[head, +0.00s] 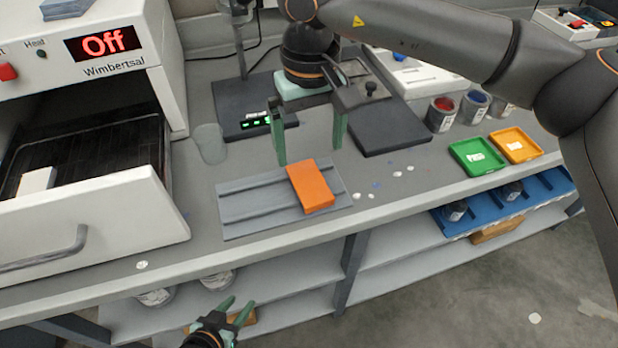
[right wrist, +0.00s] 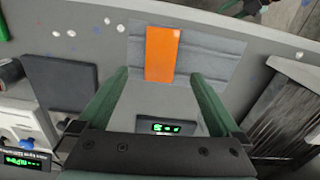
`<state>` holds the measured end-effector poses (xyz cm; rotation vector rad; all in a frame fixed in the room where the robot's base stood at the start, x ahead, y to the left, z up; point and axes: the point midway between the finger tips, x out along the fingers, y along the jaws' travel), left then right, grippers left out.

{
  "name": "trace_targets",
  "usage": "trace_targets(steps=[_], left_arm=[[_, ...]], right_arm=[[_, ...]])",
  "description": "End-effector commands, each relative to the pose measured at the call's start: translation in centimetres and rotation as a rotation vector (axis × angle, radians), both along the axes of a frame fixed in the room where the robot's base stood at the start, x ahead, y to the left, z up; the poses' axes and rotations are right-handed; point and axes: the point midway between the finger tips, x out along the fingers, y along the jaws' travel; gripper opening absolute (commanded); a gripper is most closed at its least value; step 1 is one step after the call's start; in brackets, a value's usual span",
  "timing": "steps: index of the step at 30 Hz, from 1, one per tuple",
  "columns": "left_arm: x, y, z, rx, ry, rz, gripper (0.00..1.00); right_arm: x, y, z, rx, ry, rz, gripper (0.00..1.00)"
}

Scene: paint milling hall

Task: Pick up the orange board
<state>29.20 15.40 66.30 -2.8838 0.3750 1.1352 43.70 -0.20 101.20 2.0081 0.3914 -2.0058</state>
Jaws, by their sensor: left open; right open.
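The orange board (head: 311,187) lies flat on a grey ridged plate (head: 243,205) on the bench, towards the plate's right side. In the right wrist view the orange board (right wrist: 161,54) shows beyond the fingertips, between their lines. My right gripper (head: 309,148) is open and points down, above and behind the board, with nothing between its fingers. Its green fingers also frame the right wrist view (right wrist: 160,75). My left gripper (head: 236,308) is open and empty, low in front of the bench near the lower shelf.
An open oven drawer (head: 95,225) juts out at the left, under an "Off" display. A scale (head: 255,121) stands behind the plate. Paint cans (head: 440,114), a green tray (head: 478,157) and a yellow tray (head: 515,146) are at the right. Paint spots mark the bench right of the plate.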

Motion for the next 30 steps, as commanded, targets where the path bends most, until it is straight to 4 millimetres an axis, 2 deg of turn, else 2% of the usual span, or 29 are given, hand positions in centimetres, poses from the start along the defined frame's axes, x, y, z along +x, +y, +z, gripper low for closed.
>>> trace_targets(steps=[3,11,21,27,30], left_arm=[[-0.2,0.0,-0.1,0.0,0.004,0.0,0.45],[-0.2,0.0,0.1,0.0,0.003,-0.001,0.45],[0.0,0.2,0.5,0.002,-0.004,0.004,0.45],[0.1,0.3,0.5,0.004,-0.007,0.005,0.45],[0.1,0.4,0.5,0.004,-0.008,0.006,0.45]], right_arm=[[0.0,0.0,-1.9,0.001,0.003,-0.002,1.0],[0.0,0.1,-3.6,0.002,0.002,-0.001,1.0],[0.0,0.1,-8.0,0.002,0.002,-0.001,1.0],[0.1,0.1,-8.2,0.003,0.0,-0.001,1.0],[0.1,0.2,-8.2,0.003,0.0,-0.002,0.91]])
